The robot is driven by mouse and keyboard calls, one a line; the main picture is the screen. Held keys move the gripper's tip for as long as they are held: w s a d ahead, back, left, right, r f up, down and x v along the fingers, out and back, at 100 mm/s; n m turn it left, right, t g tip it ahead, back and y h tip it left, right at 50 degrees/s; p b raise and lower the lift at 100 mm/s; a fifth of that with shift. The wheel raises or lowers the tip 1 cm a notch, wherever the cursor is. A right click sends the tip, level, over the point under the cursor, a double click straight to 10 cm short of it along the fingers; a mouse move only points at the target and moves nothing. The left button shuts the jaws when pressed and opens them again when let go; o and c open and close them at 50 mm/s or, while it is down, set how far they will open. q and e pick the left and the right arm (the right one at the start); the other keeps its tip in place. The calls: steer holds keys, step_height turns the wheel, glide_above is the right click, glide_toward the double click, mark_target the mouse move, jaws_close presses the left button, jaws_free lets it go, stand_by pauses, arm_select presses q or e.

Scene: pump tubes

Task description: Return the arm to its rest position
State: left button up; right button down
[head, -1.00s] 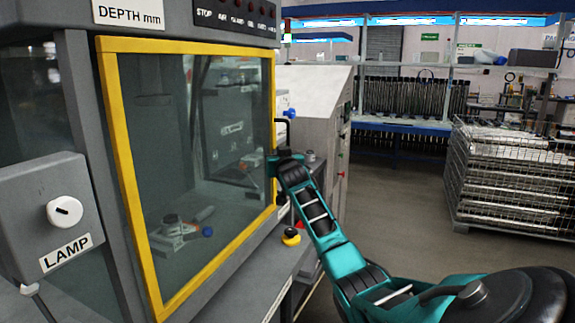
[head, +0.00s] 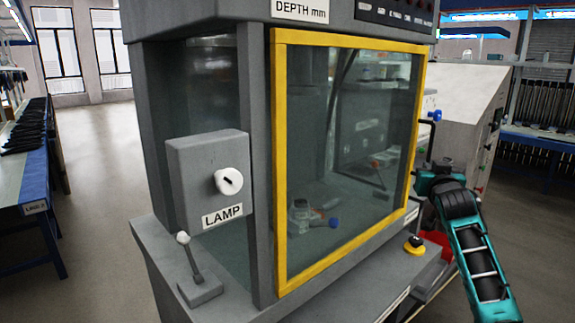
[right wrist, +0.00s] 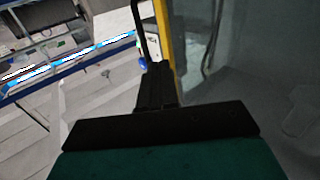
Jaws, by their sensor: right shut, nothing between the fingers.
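My right arm (head: 482,262) reaches up from the lower right of the head view. Its gripper (head: 428,178) is at the right edge of the yellow-framed door (head: 279,160), close to a black bent handle (head: 430,143). In the right wrist view the gripper (right wrist: 156,78) is shut, with its dark fingers together and nothing held. The handle (right wrist: 137,18) and the yellow frame (right wrist: 163,30) show just beyond the fingertips. I cannot tell whether the fingers touch the handle. My left gripper is not in view.
The grey cabinet (head: 258,180) fills the middle, with a lamp box (head: 190,165) and a small lever (head: 190,258) at its left. A yellow-and-black button (head: 413,244) sits below the door's right side. A blue-edged bench (head: 45,195) stands far left; open floor (head: 105,190) lies between.

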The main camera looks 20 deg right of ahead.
steer(key=s+a+f+n+g+y, duration=0.2)
steer(key=s+a+f+n+y, duration=0.15)
steer(key=a+f, duration=0.7)
steer(key=s+a+f+n+g+y, duration=0.25)
steer(key=s+a+f, duration=0.25)
steer(key=a+f, duration=0.55)
steer(key=s+a+f+n+g+y, duration=0.2)
steer(key=s+a+f+g+y, duration=0.1)
steer(key=s+a, duration=0.7)
steer(key=s+a+f+n+g+y, duration=0.1)
steer(key=s+a+f+g+y, duration=0.2)
steer(key=s+a, duration=0.75)
steer(key=w+a+f+n+t, duration=0.1)
steer(key=w+f+t, duration=0.5)
steer(key=f, duration=0.3)
steer(key=shift+a+f+t+y, duration=0.25)
steer(key=shift+f+t+y, duration=0.1)
steer(key=shift+t+y, duration=0.1)
